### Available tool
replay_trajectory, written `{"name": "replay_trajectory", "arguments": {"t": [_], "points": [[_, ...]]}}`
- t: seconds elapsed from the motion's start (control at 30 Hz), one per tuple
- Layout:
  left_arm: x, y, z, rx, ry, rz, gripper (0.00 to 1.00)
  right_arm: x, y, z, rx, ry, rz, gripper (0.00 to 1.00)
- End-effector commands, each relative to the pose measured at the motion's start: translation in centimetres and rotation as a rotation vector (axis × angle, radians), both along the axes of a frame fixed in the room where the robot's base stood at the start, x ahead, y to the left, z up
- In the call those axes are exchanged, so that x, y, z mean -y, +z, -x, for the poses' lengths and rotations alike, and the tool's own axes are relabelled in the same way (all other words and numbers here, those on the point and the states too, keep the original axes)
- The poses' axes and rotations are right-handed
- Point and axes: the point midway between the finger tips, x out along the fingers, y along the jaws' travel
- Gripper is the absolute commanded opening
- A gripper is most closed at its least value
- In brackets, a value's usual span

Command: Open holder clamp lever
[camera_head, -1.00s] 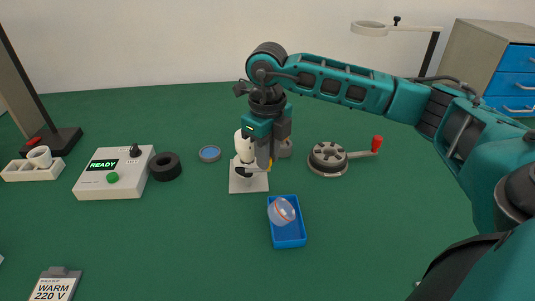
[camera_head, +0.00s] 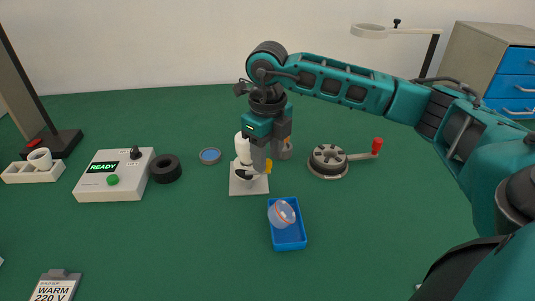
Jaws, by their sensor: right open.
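The holder has a white square base plate (camera_head: 240,187) on the green table, with a white rounded body (camera_head: 243,148) and dark parts above it. A yellow-orange tip, seemingly the clamp lever's end (camera_head: 268,166), shows at the holder's right side. My right gripper (camera_head: 272,160) points down over the right side of the holder. Its fingers are apart, and the yellow-orange tip shows between or just below them. I cannot tell whether they touch it. The gripper hides part of the holder and most of the lever. My left gripper is not in view.
A blue tray (camera_head: 290,241) with a clear round item (camera_head: 281,213) lies in front of the holder. A grey round device with a red-knobbed crank (camera_head: 328,160) stands right. A READY control box (camera_head: 115,174) and black ring (camera_head: 166,168) are left. The front right table is mostly clear.

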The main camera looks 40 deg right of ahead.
Motion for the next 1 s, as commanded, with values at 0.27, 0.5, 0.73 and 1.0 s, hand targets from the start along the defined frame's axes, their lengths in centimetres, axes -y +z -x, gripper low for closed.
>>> {"name": "replay_trajectory", "arguments": {"t": [0.27,0.5,0.73,1.0], "points": [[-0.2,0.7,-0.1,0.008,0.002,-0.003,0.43,0.0,5.7,-0.1,0.006,0.001,-0.001,0.47],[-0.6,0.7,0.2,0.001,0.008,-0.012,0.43,-0.1,10.4,-0.1,0.004,0.001,-0.002,0.47],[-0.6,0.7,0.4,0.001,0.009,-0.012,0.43,0.0,12.3,0.0,0.002,0.0,-0.001,0.47],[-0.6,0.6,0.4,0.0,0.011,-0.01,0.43,0.0,12.4,0.0,0.001,0.0,0.0,0.47]]}}
